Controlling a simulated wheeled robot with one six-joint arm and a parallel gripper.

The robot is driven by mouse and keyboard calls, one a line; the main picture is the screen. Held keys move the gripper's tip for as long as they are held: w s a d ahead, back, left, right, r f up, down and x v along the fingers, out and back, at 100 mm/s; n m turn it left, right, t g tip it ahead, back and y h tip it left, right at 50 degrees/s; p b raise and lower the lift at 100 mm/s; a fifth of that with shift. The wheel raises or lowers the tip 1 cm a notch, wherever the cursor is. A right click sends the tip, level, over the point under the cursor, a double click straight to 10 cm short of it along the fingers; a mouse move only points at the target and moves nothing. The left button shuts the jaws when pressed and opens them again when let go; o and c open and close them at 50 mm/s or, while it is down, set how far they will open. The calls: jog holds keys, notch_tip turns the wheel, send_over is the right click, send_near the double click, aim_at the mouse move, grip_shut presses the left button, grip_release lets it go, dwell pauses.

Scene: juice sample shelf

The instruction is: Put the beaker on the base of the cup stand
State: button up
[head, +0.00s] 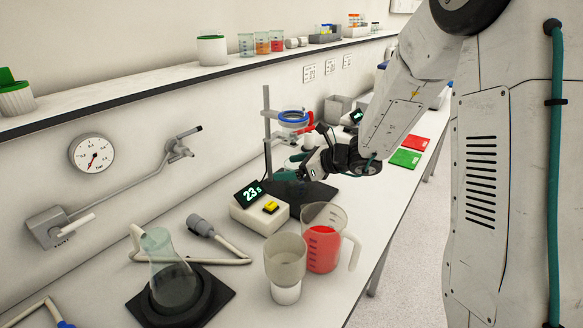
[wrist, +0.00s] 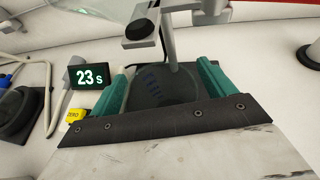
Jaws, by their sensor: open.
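The cup stand (head: 267,125) has an upright grey rod and a ring clamp that carries a blue-rimmed cup. Its flat black base (head: 322,192) lies on the bench. The beaker (wrist: 153,78) is clear with blue graduation marks and appears to stand on the black base, between my fingers in the wrist view. In the head view it is faint and partly hidden by my gripper (head: 285,172). My gripper (wrist: 165,70) is open, one teal finger on each side of the beaker. I cannot tell whether either finger touches it.
A timer reading 23 s (head: 258,208) stands just in front of the base. A red-filled jug (head: 323,245), a pale cup (head: 285,268) and a flask (head: 170,272) stand nearer. A wall shelf (head: 150,85) runs above. Green and red pads (head: 405,158) lie farther along.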

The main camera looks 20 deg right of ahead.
jog(key=v, duration=1.2)
jog(key=s+a+r+n+g, duration=0.1)
jog(key=s+a+n+g, duration=0.1)
jog(key=s+a+n, duration=0.1)
jog(key=s+a+r+n+g, duration=0.2)
jog(key=s+a+n, duration=0.1)
jog(key=s+n, duration=0.3)
jog(key=s+a+r+n+g+h, duration=0.1)
jog(key=s+a+n+g, duration=0.1)
jog(key=s+a+n, duration=0.2)
jog(key=shift+s+r+n+g, duration=0.15)
jog(key=shift+s+r+g, duration=0.05)
jog(key=shift+s, duration=0.35)
jog(key=shift+s+r+n+g, duration=0.15)
jog(key=shift+s+r+g, duration=0.05)
jog(key=shift+s, duration=0.3)
jog(key=s+d+n+h, duration=0.3)
jog(key=s+n+h, duration=0.1)
jog(key=s+n, duration=0.2)
jog(key=s+d+r+n+g+h, duration=0.1)
jog(key=s+d+n+h, duration=0.2)
jog(key=s+n, duration=0.4)
jog(key=s+h, duration=0.1)
jog(key=s, duration=0.1)
jog(key=shift+s+h, duration=0.25)
jog(key=shift+h, duration=0.15)
